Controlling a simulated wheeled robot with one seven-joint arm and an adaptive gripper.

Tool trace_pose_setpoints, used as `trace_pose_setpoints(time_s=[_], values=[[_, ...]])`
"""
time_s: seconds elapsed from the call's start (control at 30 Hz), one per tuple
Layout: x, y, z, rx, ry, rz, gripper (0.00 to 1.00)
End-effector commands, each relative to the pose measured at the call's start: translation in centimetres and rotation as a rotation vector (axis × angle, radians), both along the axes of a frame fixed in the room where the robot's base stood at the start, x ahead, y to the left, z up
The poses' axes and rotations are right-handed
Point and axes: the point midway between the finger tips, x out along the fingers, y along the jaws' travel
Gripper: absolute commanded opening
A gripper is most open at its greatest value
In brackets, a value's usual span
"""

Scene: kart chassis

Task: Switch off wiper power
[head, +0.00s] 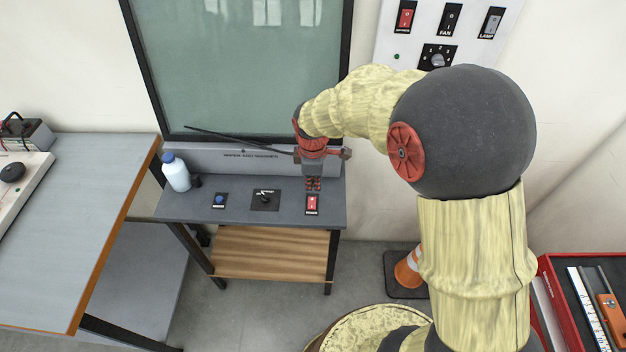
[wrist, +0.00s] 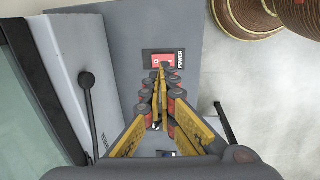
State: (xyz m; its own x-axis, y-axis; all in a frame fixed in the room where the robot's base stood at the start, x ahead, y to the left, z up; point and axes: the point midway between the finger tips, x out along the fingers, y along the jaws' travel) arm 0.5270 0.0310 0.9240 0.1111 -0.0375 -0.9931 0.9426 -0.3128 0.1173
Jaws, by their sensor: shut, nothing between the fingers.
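The wiper power switch (head: 312,204) is a red rocker in a black plate at the right end of the grey bench top. In the wrist view the red rocker (wrist: 160,60) shows at the upper middle, with the word POWER beside it. My gripper (head: 313,188) points down just behind the switch. In the wrist view its closed fingertips (wrist: 162,68) overlap the near edge of the rocker. The fingers are shut with nothing between them. I cannot tell whether the tips touch the rocker, and the rocker's tilt is too small to read.
A rotary knob (head: 265,200) and a blue button (head: 220,200) sit left of the switch. A white bottle (head: 176,174) stands at the bench's left end. The wiper arm (head: 235,138) and glass panel (head: 240,70) are behind. A wall panel (head: 480,55) carries other switches.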

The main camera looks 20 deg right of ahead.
Motion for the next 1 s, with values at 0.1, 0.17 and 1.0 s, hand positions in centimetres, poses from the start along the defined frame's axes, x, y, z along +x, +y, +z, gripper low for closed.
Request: trace_pose_setpoints(time_s=[0.1, 0.17, 1.0], values=[[0.2, -0.1, -2.8, 0.0, 0.002, 0.0, 0.0], [0.4, -0.1, -3.9, 0.0, 0.001, 0.0, 0.0], [1.0, -0.3, -8.3, 0.0, -0.001, 0.0, 0.0]])
